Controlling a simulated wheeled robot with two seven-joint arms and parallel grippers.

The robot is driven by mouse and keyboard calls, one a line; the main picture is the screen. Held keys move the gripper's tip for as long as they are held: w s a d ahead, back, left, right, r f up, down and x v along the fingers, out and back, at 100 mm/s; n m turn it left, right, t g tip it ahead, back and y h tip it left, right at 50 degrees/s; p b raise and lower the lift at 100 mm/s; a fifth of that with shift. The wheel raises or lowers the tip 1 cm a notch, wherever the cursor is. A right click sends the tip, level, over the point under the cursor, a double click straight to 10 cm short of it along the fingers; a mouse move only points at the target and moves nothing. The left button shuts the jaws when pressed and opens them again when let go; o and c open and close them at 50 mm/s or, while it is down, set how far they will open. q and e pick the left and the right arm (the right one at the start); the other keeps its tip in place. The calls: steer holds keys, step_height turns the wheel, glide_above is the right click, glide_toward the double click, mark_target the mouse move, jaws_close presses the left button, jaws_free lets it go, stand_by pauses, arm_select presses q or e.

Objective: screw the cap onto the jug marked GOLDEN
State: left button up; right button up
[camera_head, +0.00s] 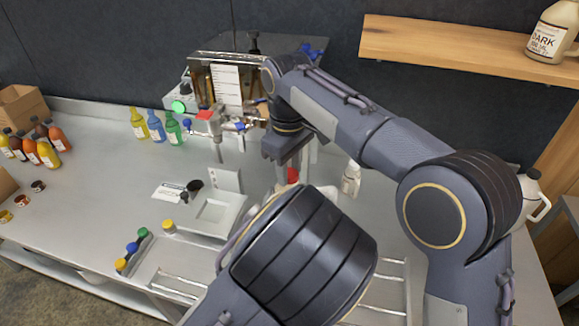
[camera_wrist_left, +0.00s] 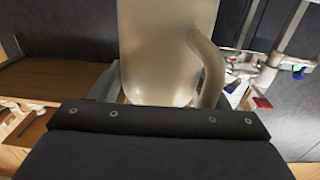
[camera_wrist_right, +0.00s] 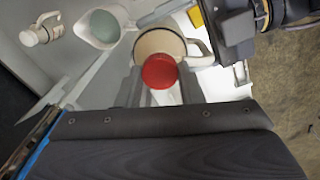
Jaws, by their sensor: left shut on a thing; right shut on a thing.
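My right gripper (camera_head: 290,163) points down near the middle of the counter, shut on the red cap (camera_head: 293,176). In the right wrist view the red cap (camera_wrist_right: 160,71) sits between the fingertips. The cream jug (camera_wrist_right: 162,42), with a side handle, is just beyond the cap, which overlaps it; I cannot tell whether they touch. The jug (camera_wrist_left: 168,50) fills the middle of the left wrist view, upright, handle on the right. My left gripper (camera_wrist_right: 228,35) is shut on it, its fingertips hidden. My left arm covers most of the jug in the head view. No GOLDEN marking is readable.
A jug marked DARK (camera_head: 550,38) stands on the wooden shelf (camera_head: 450,45). A white handled jug (camera_head: 529,196) is at the right, partly behind my arm. Colored bottles (camera_head: 155,127) and a tap apparatus (camera_head: 210,122) stand at the back left.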

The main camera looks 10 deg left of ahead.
steer(key=o, duration=1.1)
steer(key=shift+o, duration=0.2)
steer(key=shift+r, duration=0.15)
step_height(320, 180, up, 6)
steer(key=shift+a+f, duration=0.1)
steer(key=shift+r, duration=0.7)
